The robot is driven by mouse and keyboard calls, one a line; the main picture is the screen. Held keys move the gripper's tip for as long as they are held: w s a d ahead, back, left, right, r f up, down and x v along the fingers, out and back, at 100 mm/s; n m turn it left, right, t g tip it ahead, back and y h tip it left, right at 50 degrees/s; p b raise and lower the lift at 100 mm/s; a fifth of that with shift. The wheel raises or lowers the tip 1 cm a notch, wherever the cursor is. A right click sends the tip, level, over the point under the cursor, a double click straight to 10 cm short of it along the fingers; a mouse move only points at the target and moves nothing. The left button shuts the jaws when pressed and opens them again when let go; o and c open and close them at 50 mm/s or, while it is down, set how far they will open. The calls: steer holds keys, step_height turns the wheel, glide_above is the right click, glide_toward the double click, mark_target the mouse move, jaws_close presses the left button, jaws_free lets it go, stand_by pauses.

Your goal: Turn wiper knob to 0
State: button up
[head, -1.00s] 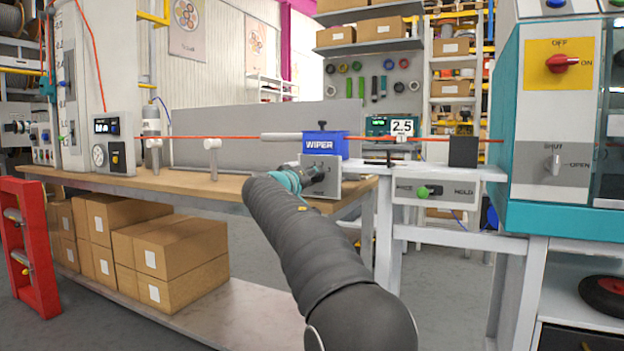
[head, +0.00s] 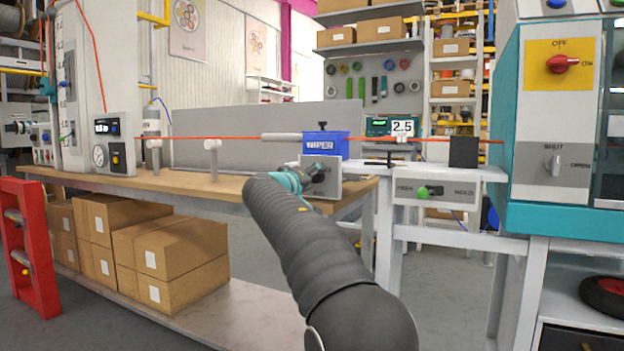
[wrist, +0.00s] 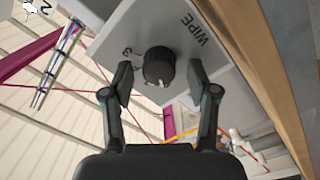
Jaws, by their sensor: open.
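The wiper knob (wrist: 158,67) is black and round with a pale pointer mark, on a grey plate (wrist: 205,25) lettered "WIPE" in the wrist view. Numerals beside the knob are partly cut off or too small to read surely. My gripper (wrist: 160,82) is open, with one finger on each side of the knob and visible gaps between. In the head view my gripper (head: 312,178) is in front of the plate (head: 332,188) below the blue WIPER block (head: 322,144), and it hides most of the knob.
An orange cable (head: 235,138) runs through the blue block above the wooden bench (head: 130,181). To the right are a panel with a green knob (head: 430,192) and a teal cabinet with a red switch (head: 563,64). Cardboard boxes (head: 175,245) sit on the lower shelf.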

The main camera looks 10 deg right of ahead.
steer(key=v, duration=1.2)
